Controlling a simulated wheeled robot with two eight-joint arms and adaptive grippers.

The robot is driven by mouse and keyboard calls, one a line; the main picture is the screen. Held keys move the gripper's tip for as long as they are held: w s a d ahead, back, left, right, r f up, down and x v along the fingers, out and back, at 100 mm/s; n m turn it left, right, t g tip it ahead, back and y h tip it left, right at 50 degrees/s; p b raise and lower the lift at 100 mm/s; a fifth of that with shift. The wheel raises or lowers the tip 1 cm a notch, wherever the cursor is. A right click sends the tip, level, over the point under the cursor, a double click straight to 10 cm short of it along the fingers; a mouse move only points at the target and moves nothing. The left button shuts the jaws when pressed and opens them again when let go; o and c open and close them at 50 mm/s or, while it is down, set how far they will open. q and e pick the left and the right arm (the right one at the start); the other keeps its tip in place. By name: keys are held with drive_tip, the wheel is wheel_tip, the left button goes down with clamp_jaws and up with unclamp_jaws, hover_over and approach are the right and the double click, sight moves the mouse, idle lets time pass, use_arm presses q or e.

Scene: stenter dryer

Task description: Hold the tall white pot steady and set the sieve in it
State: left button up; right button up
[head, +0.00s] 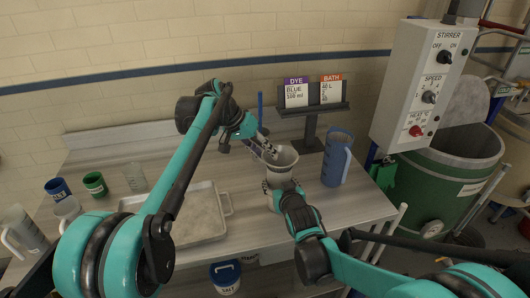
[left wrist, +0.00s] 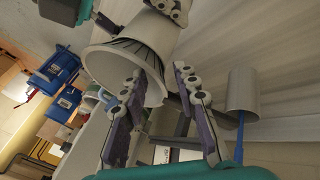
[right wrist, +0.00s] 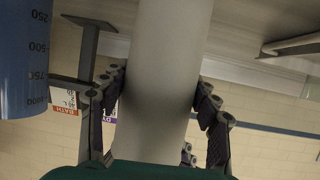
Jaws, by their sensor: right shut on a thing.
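The tall white pot (head: 279,175) stands upright on the grey table; it shows as a pale cylinder in the right wrist view (right wrist: 166,60). My right gripper (head: 272,190) is shut around its wall, with a finger on each side in the right wrist view (right wrist: 160,100). The sieve (left wrist: 105,62), a wide flared white rim with dark slats inside, sits at the pot's mouth; how deep it is seated I cannot tell. My left gripper (left wrist: 160,75) is open, its fingers apart, one across the sieve's mouth and one beyond the rim.
A blue measuring jug (head: 337,160) stands close right of the pot. A sign stand (head: 310,125) is behind, beside a blue rod (head: 260,105). A shallow tray (head: 222,232) lies to the left, with cups (head: 95,184) beyond it. A green drum (head: 450,185) stands right.

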use_arm(q)
drive_tip(key=v, duration=1.2)
use_arm(e)
drive_tip(key=o, duration=1.3)
drive_tip(key=shift+s, duration=0.1)
